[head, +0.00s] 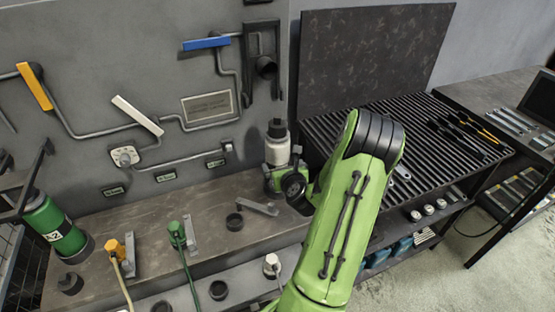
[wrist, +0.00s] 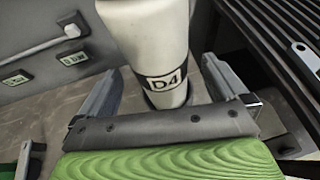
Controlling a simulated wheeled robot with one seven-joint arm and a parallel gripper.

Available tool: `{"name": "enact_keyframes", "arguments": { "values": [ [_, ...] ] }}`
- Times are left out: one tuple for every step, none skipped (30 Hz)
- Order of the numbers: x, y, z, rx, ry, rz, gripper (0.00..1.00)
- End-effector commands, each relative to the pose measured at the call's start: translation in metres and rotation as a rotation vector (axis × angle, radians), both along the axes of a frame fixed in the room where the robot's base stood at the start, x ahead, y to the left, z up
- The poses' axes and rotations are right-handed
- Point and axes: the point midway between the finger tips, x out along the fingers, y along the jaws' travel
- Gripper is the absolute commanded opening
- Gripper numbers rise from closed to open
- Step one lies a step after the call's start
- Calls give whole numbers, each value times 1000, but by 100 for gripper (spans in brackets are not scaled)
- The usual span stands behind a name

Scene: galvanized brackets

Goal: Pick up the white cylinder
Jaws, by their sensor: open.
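The white cylinder (head: 277,150) stands upright at the back of the grey bench, by the wall, with a dark cap on top. In the wrist view the white cylinder (wrist: 150,40) shows a dark band marked "D4"; its top is out of frame. My gripper (wrist: 160,86) is open, with one grey finger on each side of the cylinder's lower part. The fingers look apart from it, though the exact gap is hard to judge. In the head view my gripper (head: 276,178) is at the cylinder's lower part and hides its base.
A green cylinder (head: 53,229) marked "A2" stands at the left. Brackets and dark round pieces lie on the bench (head: 150,224). The wall holds pipes and coloured levers. A slatted rack (head: 430,122) with tools is at the right.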

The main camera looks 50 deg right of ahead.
Motion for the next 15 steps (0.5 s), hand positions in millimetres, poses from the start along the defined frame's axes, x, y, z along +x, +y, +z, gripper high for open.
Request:
{"name": "enact_keyframes", "arguments": {
  "values": [
    [4,-2,-2,0,-1,2,100],
    [7,-4,-3,1,0,2,100],
    [11,-7,-6,0,-1,2,100],
    [15,-10,-8,0,-1,2,100],
    [20,-13,-11,-1,-1,2,100],
    [26,-17,-15,-1,-1,2,100],
    [30,-21,-17,-1,-2,2,100],
    [34,-24,-19,-1,-2,2,100],
    [38,-27,-21,-1,-2,2,100],
    [40,-30,-23,0,-1,1,100],
    [41,-31,-24,0,-2,1,100],
    [43,-32,-24,1,-2,-1,100],
    [43,-33,-24,1,-1,-1,100],
    [43,-33,-24,1,-1,-1,100],
    [42,-32,-24,1,-1,-1,100]
  ]
}}
